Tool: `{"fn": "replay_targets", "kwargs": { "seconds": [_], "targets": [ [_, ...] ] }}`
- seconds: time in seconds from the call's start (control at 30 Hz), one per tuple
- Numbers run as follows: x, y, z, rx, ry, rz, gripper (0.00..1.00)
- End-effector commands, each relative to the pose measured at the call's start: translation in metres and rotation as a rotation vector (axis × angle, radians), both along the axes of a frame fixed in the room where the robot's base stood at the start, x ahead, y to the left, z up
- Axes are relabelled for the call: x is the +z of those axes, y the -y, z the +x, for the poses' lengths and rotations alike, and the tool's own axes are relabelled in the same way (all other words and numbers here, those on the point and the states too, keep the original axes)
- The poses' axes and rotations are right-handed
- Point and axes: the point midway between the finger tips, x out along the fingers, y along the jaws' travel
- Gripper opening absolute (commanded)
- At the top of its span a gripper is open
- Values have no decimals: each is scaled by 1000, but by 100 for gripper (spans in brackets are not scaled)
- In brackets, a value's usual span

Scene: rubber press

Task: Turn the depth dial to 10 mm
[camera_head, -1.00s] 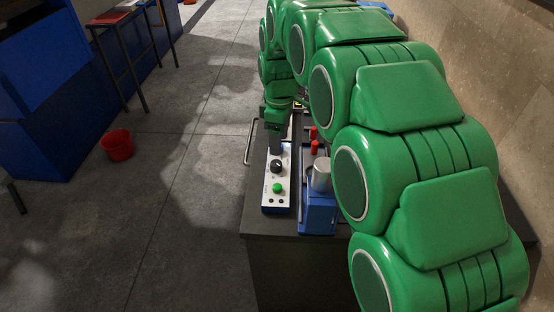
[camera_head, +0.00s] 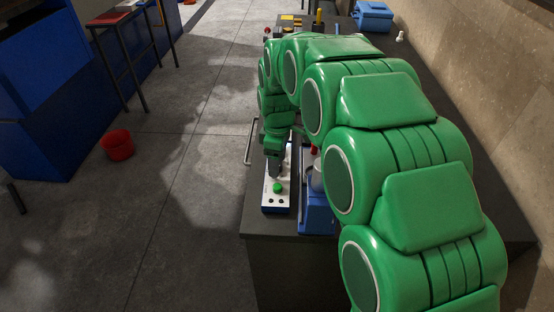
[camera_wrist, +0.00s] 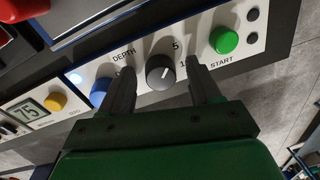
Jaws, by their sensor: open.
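The depth dial (camera_wrist: 161,72) is a round black knob with a white pointer line, on a pale control panel (camera_wrist: 260,20). The label "DEPTH" and a "5" show beside it; another number is partly hidden by a finger. The pointer lies towards the right finger, between the "5" and that number. My gripper (camera_wrist: 162,80) is open, with one dark finger on each side of the dial; I cannot tell whether they touch it. In the head view my gripper (camera_head: 275,172) is over the panel (camera_head: 268,200) and hides the dial.
A green START button (camera_wrist: 224,40) sits close to the right finger, and a blue button (camera_wrist: 100,92) close to the left one. A yellow button (camera_wrist: 56,102) and a display (camera_wrist: 28,112) are further left. The blue press base (camera_head: 318,215) stands right of the panel.

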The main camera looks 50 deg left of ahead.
Motion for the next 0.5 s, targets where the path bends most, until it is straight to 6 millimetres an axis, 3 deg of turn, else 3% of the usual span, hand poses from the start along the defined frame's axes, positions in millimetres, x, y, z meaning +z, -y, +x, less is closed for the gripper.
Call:
{"fn": "replay_targets", "kwargs": {
  "seconds": [0.1, 0.4, 0.5],
  "targets": [
    [0, 0, 0, 0, 1, 1, 62],
    [1, 0, 0, 0, 0, 1, 16],
    [1, 0, 0, 0, 0, 1, 6]
  ]
}}
